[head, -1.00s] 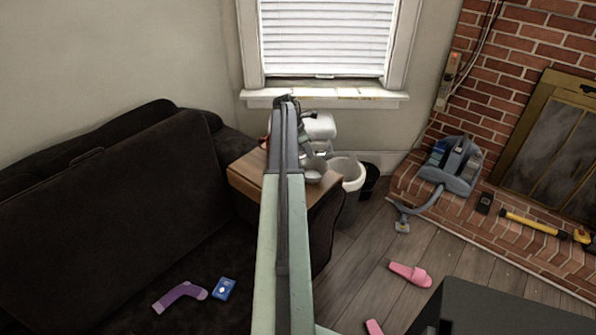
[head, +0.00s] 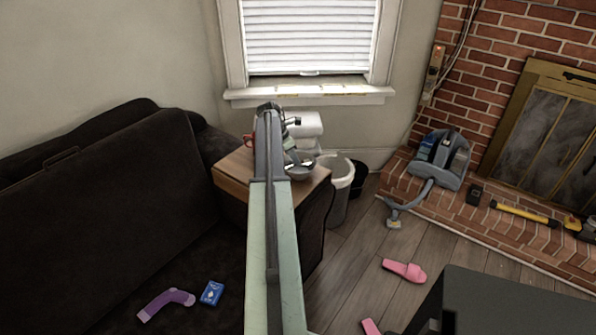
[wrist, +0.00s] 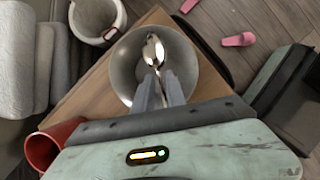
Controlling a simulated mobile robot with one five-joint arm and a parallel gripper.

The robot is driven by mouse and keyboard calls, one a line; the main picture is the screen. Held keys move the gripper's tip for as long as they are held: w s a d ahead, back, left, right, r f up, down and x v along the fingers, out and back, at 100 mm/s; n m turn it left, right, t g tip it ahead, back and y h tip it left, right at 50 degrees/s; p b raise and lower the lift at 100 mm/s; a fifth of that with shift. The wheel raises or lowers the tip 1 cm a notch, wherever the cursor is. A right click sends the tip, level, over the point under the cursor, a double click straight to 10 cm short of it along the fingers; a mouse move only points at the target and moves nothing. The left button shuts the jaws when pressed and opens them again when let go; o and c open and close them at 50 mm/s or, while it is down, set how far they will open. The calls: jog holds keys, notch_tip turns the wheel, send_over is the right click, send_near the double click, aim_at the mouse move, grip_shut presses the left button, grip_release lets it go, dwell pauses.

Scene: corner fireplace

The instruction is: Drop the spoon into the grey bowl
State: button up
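The silver spoon (wrist: 154,50) shows in the wrist view with its bowl end pointing away from my gripper, over the inside of the grey bowl. Its handle runs back between the fingertips of my gripper (wrist: 160,88), which looks shut on it. The grey bowl (wrist: 120,66) stands on the wooden side table; it also shows in the head view (head: 301,171), partly behind my arm. The fingers are over the near part of the bowl. The handle's far end is hidden by the fingers.
On the wooden table (head: 235,169), a red mug (wrist: 43,150) stands beside the bowl, and a white roll (head: 308,125) stands behind it. A bin (head: 341,178) stands right of the table. A dark sofa (head: 120,210) is at left. Pink slippers (head: 404,270) lie on the floor.

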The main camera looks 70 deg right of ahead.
jog(key=shift+o, duration=0.6)
jog(key=p+v, duration=0.7)
jog(key=shift+r, duration=0.35)
jog(key=shift+w+a, duration=0.1)
jog(key=shift+w, duration=0.05)
